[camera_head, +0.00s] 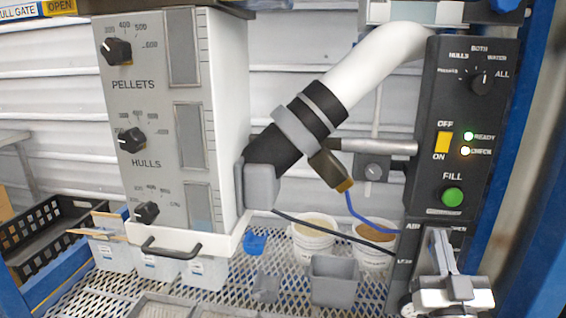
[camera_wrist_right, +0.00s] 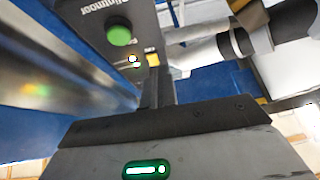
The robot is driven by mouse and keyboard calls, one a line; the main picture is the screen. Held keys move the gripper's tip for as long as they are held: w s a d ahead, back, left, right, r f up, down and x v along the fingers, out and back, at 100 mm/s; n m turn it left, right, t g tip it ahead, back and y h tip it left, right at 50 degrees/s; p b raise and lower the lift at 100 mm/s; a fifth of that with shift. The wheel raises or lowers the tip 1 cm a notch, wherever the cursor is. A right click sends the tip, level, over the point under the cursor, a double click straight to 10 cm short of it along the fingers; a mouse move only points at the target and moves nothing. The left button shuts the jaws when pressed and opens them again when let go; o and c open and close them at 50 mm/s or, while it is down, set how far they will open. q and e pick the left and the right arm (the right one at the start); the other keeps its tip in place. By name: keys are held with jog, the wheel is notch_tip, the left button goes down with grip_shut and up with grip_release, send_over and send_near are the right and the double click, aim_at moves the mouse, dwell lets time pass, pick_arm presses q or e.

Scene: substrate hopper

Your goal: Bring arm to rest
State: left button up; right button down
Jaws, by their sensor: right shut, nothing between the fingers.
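My right gripper (camera_head: 438,240) is at the lower right of the head view, in front of the lower part of the black control panel (camera_head: 425,115). Its fingers point up and are shut with nothing between them. The fingers lie below the green FILL button (camera_head: 452,197); I cannot tell whether they touch the panel. In the right wrist view, the gripper's dark fingers (camera_wrist_right: 155,88) show past its grey body, and the green button (camera_wrist_right: 119,35) is at the upper left. My left gripper is not in view.
A hopper unit (camera_head: 160,100) with several knobs stands left. A white pipe (camera_head: 375,62) with a black sleeve crosses the middle. White buckets (camera_head: 315,235) and a grey bin (camera_head: 334,281) stand on a metal mesh shelf. A blue post (camera_head: 515,130) is close on the right.

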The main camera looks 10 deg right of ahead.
pick_arm(q)
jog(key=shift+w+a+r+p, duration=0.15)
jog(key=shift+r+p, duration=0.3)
jog(key=shift+p, duration=0.7)
pick_arm(e)
jog(key=s+a+f+n+g+y, duration=0.2)
jog(key=s+a+f+g+y, duration=0.2)
jog(key=f, duration=0.7)
jog(key=s+a+f+n+g+y, duration=0.2)
jog(key=s+a+f+g+y, duration=0.2)
jog(key=s+a+f+g, duration=0.5)
jog(key=s+a+f, duration=0.3)
jog(key=s+a, duration=0.1)
jog(key=a, duration=0.1)
jog(key=shift+s+g, duration=0.15)
jog(key=shift+g, duration=0.15)
